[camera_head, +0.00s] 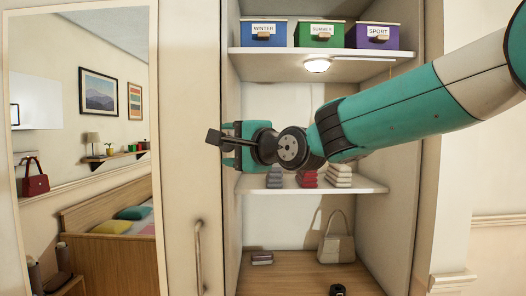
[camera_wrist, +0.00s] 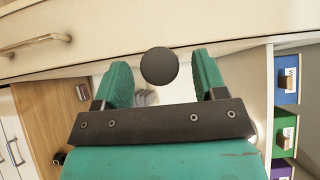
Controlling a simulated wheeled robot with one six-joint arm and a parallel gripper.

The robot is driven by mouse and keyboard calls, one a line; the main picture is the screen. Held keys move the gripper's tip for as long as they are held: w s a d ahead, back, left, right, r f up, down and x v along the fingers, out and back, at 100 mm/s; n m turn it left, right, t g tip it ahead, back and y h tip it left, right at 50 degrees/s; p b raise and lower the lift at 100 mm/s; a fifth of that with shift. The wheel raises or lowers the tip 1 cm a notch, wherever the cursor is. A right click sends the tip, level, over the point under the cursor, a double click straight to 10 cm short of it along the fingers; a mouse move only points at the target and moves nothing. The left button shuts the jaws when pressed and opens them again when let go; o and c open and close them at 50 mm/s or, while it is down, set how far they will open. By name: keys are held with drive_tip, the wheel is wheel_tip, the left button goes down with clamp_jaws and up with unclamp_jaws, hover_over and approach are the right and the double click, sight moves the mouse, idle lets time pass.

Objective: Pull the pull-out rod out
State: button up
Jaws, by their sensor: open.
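A dark round knob (camera_wrist: 159,66), which looks like the end of the pull-out rod, faces the wrist camera between my gripper's fingertips. The length of rod behind it is hidden. My gripper (camera_wrist: 158,82) is open, with one green finger on each side of the knob and a visible gap to each. In the head view, my gripper (camera_head: 233,145) is by the left edge of the wardrobe opening. I cannot make out the rod for certain there, as my gripper and wrist cover that spot.
A cream door panel (camera_head: 182,90) with a handle (camera_head: 198,255) stands left of the opening. The upper shelf (camera_head: 355,68) holds blue, green and purple boxes. The middle shelf (camera_head: 300,187) holds folded cloths, and a bag (camera_head: 336,245) stands below. A mirror (camera_head: 85,80) is farther left.

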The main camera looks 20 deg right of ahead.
drive_tip(key=p+v, duration=0.1)
drive_tip(key=v, duration=1.4)
drive_tip(key=shift+s+p, duration=0.2)
drive_tip(key=shift+p, duration=0.15)
drive_tip(key=shift+d, duration=0.1)
drive_tip(key=shift+f, duration=0.15)
drive_tip(key=s+a+f+n+g+h, duration=0.1)
drive_tip(key=s+a+f+n+g, duration=0.2)
drive_tip(key=s+f+n+g, duration=0.5)
drive_tip(key=s+a+f+n+g, duration=0.3)
drive_tip(key=s+f+n, duration=0.15)
drive_tip(key=f, duration=0.55)
drive_tip(key=s+d+f+n+g+h, duration=0.1)
drive_tip(key=s+f+n+g+h, duration=0.2)
drive_tip(key=s+n, duration=0.4)
drive_tip(key=shift+s+d+f+g, duration=0.3)
drive_tip(key=shift+s+f+g, duration=0.15)
drive_tip(key=shift+f+g, duration=0.5)
